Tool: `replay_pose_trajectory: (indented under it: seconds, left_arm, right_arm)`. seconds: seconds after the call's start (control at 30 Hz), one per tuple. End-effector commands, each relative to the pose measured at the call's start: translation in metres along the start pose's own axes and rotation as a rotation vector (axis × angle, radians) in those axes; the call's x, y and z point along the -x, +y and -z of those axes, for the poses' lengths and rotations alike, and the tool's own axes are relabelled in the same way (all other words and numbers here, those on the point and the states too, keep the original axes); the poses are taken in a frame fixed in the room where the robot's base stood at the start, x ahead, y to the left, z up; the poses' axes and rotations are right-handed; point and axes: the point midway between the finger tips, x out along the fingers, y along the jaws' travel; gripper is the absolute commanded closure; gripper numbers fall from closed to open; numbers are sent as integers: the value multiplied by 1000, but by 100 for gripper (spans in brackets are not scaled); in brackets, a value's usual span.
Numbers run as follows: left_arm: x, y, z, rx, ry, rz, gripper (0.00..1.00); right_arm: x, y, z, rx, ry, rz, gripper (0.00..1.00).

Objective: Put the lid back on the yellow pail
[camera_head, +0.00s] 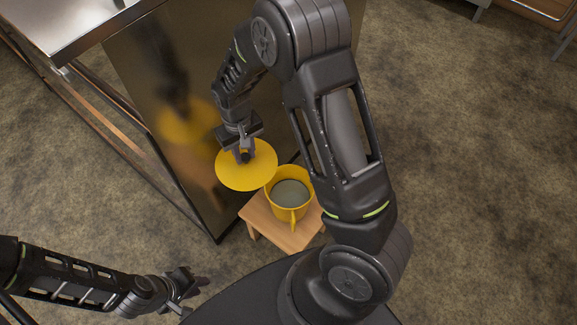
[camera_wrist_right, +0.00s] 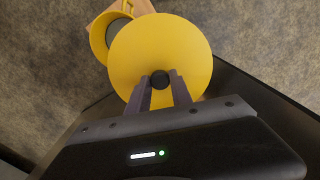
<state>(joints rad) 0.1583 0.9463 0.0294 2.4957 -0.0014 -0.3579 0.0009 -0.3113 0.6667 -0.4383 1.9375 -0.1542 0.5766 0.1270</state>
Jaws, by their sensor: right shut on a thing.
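The yellow lid (camera_head: 250,176) is a round disc with a small black knob. My right gripper (camera_head: 245,156) is shut on this knob, which shows between the fingers in the right wrist view (camera_wrist_right: 160,80). The lid is held up and to the left of the yellow pail in the head view, partly overlapping its rim in the picture. The yellow pail (camera_head: 292,215) stands upright and open, with a grey inside. In the right wrist view the pail (camera_wrist_right: 99,42) is partly hidden behind the lid. My left gripper (camera_head: 196,294) is open and empty at the lower left.
The pail stands on a small wooden stool (camera_head: 262,222). A large shiny metal panel (camera_head: 160,110) rises close behind and left of the stool, below a steel top (camera_head: 65,20). The patterned floor to the right (camera_head: 470,180) is clear.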

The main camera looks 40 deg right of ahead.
Motion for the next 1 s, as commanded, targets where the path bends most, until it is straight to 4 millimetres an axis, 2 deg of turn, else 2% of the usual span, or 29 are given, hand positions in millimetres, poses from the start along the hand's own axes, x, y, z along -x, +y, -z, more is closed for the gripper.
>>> replay_pose_trajectory:
  seconds: [0.03,0.2,0.3,0.4,0.53,1.0]
  left_arm:
    - [-10,-4,0,0,0,0,76]
    - [-33,-13,0,-1,1,1,76]
    - [-44,-18,0,-2,1,1,76]
    - [-50,-20,0,-2,1,1,76]
    - [-51,-21,0,-2,1,1,76]
    - [-55,-22,0,-2,1,1,76]
  right_arm:
    - [-15,12,-4,-32,-3,0,100]
    - [-57,60,-24,-166,-4,1,100]
    - [-79,86,-39,-246,-3,1,100]
    - [-92,104,-50,-299,-1,0,100]
    - [-96,112,-55,-327,1,0,100]
    - [-101,112,-55,-326,1,0,100]
